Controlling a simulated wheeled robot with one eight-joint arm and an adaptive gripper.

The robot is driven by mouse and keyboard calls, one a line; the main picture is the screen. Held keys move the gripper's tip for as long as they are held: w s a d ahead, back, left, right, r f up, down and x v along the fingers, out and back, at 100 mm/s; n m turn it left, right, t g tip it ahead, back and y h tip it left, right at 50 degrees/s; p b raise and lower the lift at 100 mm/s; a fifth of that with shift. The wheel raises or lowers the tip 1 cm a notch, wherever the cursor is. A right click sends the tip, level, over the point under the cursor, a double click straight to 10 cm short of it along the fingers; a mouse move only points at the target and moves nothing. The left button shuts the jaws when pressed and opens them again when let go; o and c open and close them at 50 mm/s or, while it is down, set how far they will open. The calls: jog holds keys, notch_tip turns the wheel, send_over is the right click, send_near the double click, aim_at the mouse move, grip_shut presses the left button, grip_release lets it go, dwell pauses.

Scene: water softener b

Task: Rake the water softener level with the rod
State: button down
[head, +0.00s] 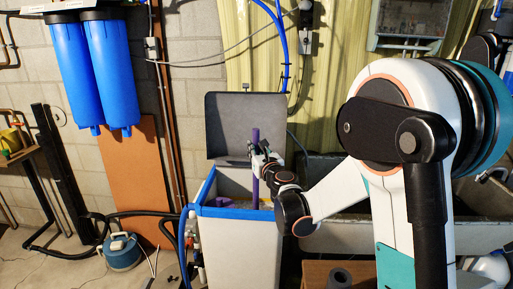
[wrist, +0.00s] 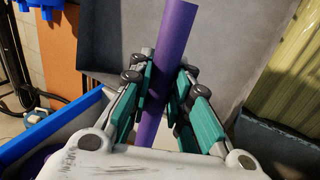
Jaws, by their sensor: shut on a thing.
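The water softener (head: 236,252) is a white cabinet with a blue rim, standing open in the head view. Its dark grey lid (head: 225,120) is raised behind it and fills the back of the wrist view (wrist: 225,40). My gripper (head: 259,160) reaches over the opening from the right. It is shut on a purple rod (wrist: 177,35), with teal finger pads (wrist: 163,85) on both sides. The rod (head: 255,192) stands nearly upright, with its lower part inside the cabinet. The rod's lower end and the softener's contents are mostly hidden.
A purple shape (head: 222,202) shows inside the cabinet at the left. Blue filter housings (head: 110,65) hang on the wall. A grey trough (head: 345,232) lies right of the cabinet, partly behind my arm. Hoses and a blue-grey device (head: 122,250) are on the floor at left.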

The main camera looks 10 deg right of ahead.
jog(key=shift+s, duration=0.2)
jog(key=shift+w, duration=0.1)
jog(key=shift+w+d, duration=0.3)
jog(key=shift+w, duration=0.55)
jog(key=shift+w+d, duration=0.25)
jog(key=shift+w, duration=0.55)
